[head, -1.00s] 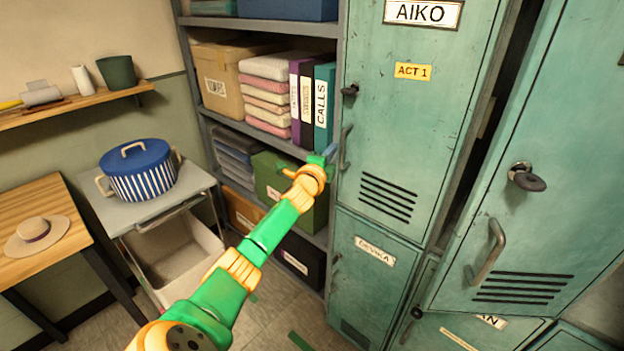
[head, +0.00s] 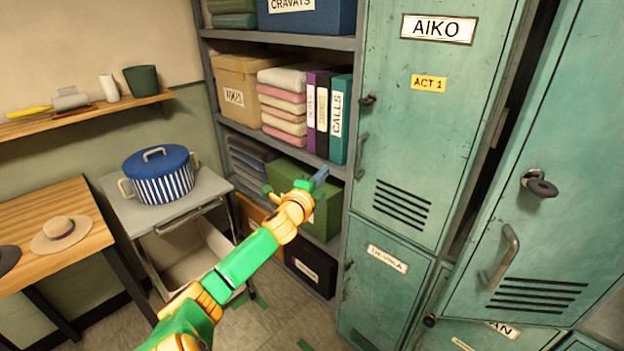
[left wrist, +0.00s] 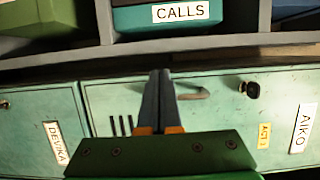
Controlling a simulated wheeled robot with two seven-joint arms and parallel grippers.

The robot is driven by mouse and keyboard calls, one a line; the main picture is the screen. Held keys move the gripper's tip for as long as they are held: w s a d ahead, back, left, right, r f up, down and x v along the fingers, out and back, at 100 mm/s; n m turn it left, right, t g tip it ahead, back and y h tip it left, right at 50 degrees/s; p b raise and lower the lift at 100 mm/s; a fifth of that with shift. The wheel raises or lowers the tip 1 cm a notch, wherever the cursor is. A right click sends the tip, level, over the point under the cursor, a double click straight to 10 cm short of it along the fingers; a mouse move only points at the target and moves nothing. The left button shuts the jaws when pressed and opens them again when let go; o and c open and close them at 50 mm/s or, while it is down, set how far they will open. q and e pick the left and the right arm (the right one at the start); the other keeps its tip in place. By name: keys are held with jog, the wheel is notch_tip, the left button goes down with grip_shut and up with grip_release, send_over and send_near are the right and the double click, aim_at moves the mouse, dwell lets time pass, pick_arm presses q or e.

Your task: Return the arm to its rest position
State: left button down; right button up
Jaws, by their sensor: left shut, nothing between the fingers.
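My left arm, green and orange, reaches up from the bottom of the head view. Its gripper (head: 320,178) is in front of the shelf unit, just left of the AIKO locker (head: 412,130). In the left wrist view the gripper's two dark fingers (left wrist: 158,100) are together with nothing between them. The locker door with its handle shows behind the fingers in that view, labelled AIKO (left wrist: 303,128). My right gripper is in neither view.
A locker door (head: 550,120) stands open at the right. The shelf unit (head: 290,42) holds boxes, folded cloths and binders. A trolley (head: 212,187) bears a striped pot (head: 163,182). A wooden table (head: 90,245) with a hat (head: 62,232) stands at the left.

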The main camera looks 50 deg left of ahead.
pick_arm(q)
jog(key=s, duration=0.4)
jog(key=s+d+f+n+g+h, duration=0.1)
jog(key=s+f+n+g, duration=0.15)
jog(key=f, duration=0.85)
jog(key=s+d+f+n+g, duration=0.1)
jog(key=s+f+n+g, duration=0.15)
jog(key=f, duration=0.85)
jog(key=s+d+f+n+g+h, duration=0.1)
jog(key=s+d+f+g, duration=0.15)
jog(key=s+f, duration=0.35)
jog(key=s+d+f+n+g+h, duration=0.1)
jog(key=s+d+f, duration=0.2)
jog(key=f, duration=0.5)
jog(key=s+d+f+n+g+h, duration=0.1)
jog(key=s+d+f+g, duration=0.1)
jog(key=s+d+f, duration=0.2)
jog(key=s+d+f+n+g+h, duration=0.1)
jog(key=s+d+f, duration=0.4)
jog(key=s+d, duration=0.5)
jog(key=s+d+f+n+g+h, duration=0.1)
jog(key=s+d+f+g+h, duration=0.1)
jog(key=s+d+f+g, duration=0.2)
jog(key=s+d+f, duration=0.1)
jog(key=s+d, duration=0.2)
jog(key=s, duration=0.3)
jog(key=shift+f+n, duration=0.2)
jog(key=shift+n, duration=0.2)
